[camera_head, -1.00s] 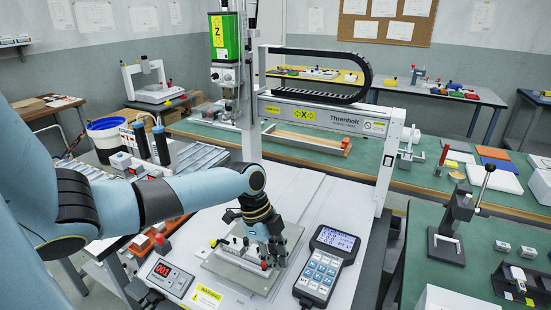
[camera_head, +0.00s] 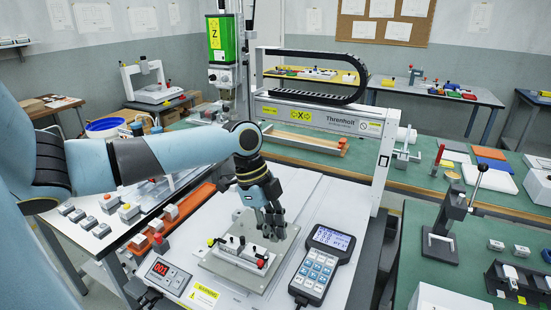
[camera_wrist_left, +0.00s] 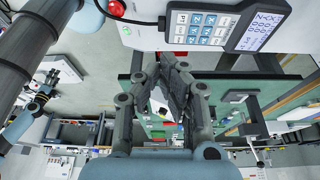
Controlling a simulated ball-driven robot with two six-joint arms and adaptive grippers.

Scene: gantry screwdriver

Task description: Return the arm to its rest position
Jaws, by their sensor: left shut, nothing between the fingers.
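My left arm reaches in from the left in the head view. My left gripper (camera_head: 273,234) hangs over the gantry bed with its fingers pointing down, in front of the back part of the fixture plate (camera_head: 222,268). Its fingers are closed together with nothing between them; the left wrist view also shows the closed fingers (camera_wrist_left: 172,78). A white workpiece holder (camera_head: 243,253) with dark pegs and a red knob sits on the plate, just below the gripper. My right gripper is not in the head view.
The handheld pendant (camera_head: 322,264) lies right of the plate, and the red-digit counter box (camera_head: 167,276) lies left. The green Z-axis screwdriver unit (camera_head: 222,45) and the X gantry beam (camera_head: 320,117) stand behind. A lever press (camera_head: 455,220) stands on the right bench.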

